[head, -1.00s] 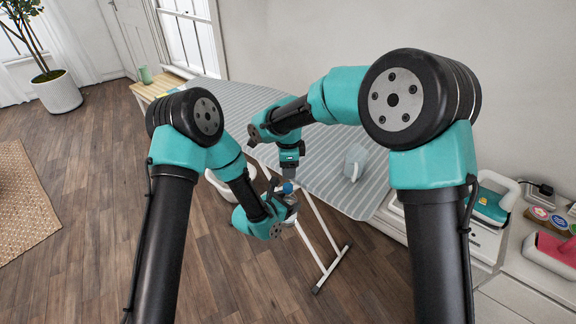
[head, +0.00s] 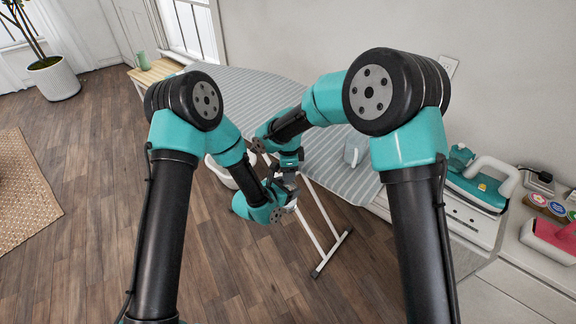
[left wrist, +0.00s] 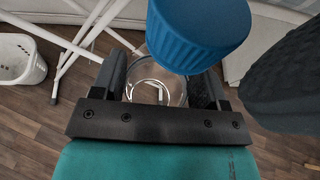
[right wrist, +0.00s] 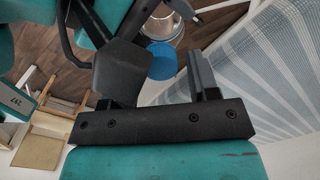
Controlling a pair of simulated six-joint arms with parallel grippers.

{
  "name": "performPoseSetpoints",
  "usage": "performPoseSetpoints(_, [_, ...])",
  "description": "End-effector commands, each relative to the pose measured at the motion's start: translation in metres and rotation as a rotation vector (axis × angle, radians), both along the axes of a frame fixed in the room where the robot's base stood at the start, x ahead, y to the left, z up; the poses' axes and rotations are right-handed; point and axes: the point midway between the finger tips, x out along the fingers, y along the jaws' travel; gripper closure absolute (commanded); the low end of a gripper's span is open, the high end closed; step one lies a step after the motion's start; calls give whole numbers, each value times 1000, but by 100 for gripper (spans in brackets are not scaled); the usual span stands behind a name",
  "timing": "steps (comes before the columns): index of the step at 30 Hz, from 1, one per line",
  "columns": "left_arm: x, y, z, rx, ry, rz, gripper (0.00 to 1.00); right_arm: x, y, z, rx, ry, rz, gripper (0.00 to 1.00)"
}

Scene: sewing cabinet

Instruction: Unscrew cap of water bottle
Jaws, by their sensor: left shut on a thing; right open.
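The water bottle is clear, with a ribbed blue cap (left wrist: 200,32) that shows large at the top of the left wrist view. My left gripper (left wrist: 165,75) is shut on the clear bottle body (left wrist: 155,88) just below the cap. In the right wrist view the blue cap (right wrist: 161,60) lies beyond the fingertips of my right gripper (right wrist: 165,70), which is open. A dark finger of the right gripper shows beside the cap at the right of the left wrist view. In the head view both grippers (head: 284,180) meet low in front of the ironing board, and the cap is hidden there.
A striped ironing board (head: 330,150) on white legs stands just behind the grippers. A white basket (head: 218,172) is on the floor beside it. A steam iron (head: 478,185) is on the cabinet at right.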

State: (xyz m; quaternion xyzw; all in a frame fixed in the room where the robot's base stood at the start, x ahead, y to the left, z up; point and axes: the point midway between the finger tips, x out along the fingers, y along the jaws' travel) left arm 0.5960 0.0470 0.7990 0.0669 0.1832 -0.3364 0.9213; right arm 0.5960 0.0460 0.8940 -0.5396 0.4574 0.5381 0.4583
Motion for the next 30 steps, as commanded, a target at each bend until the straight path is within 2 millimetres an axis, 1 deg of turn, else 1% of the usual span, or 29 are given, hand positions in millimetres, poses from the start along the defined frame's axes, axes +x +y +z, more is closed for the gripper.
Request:
performPoseSetpoints(5, [0,0,0,-1,-1,0,99,0,0,0,0,0,0,46])
performPoseSetpoints(20, [0,0,1,-1,-1,0,99,0,0,0,0,0,0,94])
performPoseSetpoints(26, [0,0,1,-1,-1,0,99,0,0,0,0,1,40,95])
performPoseSetpoints(30, [0,0,1,-1,-1,0,99,0,0,0,-1,1,166,95])
